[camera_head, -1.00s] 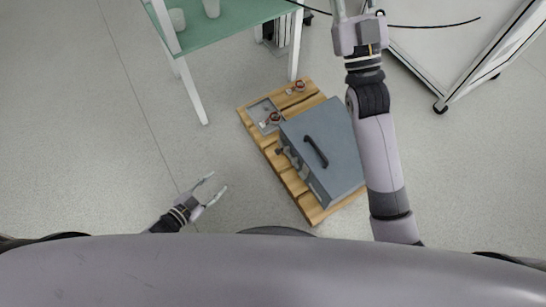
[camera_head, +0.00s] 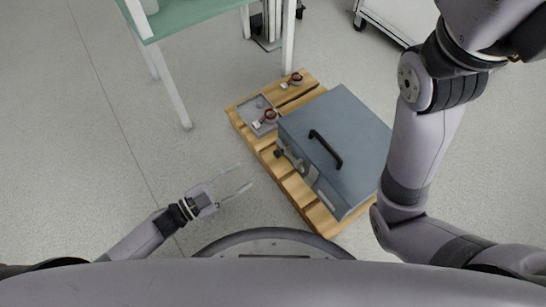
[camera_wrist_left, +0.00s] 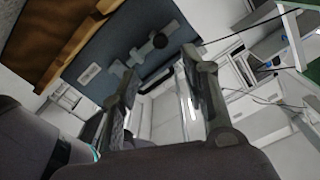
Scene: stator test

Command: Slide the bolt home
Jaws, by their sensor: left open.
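A grey-blue box (camera_head: 340,140) with a black lid handle lies on a wooden pallet (camera_head: 318,218). The bolt (camera_head: 290,157), a metal latch with a dark knob, sits on the box's side wall facing my left gripper. My left gripper (camera_head: 245,176) is open and empty, left of the box and apart from the bolt. Its fingers (camera_wrist_left: 160,62) frame the wall of the box in the left wrist view. My right gripper is out of view.
A grey tray (camera_head: 246,109) and two small red-ringed items (camera_head: 268,115) lie on the pallet's far left part. A green-topped table (camera_head: 195,18) stands behind. A white wheeled cart (camera_head: 380,18) is at the back. The floor left of the pallet is free.

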